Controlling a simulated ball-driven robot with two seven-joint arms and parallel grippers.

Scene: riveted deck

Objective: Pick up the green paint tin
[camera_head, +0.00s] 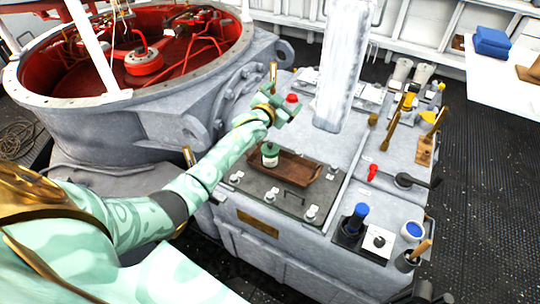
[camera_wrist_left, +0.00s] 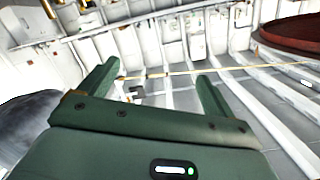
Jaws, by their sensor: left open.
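The green paint tin (camera_head: 270,155), with a pale label, stands upright at the left end of a brown wooden tray (camera_head: 301,170) on the grey console. My left gripper (camera_head: 284,99) is beyond the tin and above the console in the head view, apart from the tin. Its fingers are spread with nothing between them, and the left wrist view shows the same open fingers (camera_wrist_left: 158,75). That view looks toward the white ribbed wall and does not show the tin. My right gripper is not in view.
A white post (camera_head: 342,65) rises behind the tray. A red knob (camera_head: 292,98) is near my left gripper. Brass levers (camera_head: 391,125), a blue-topped handle (camera_head: 357,217) and a cup holding a wooden-handled tool (camera_head: 410,258) stand to the right. A large red-lined drum (camera_head: 115,120) is at left.

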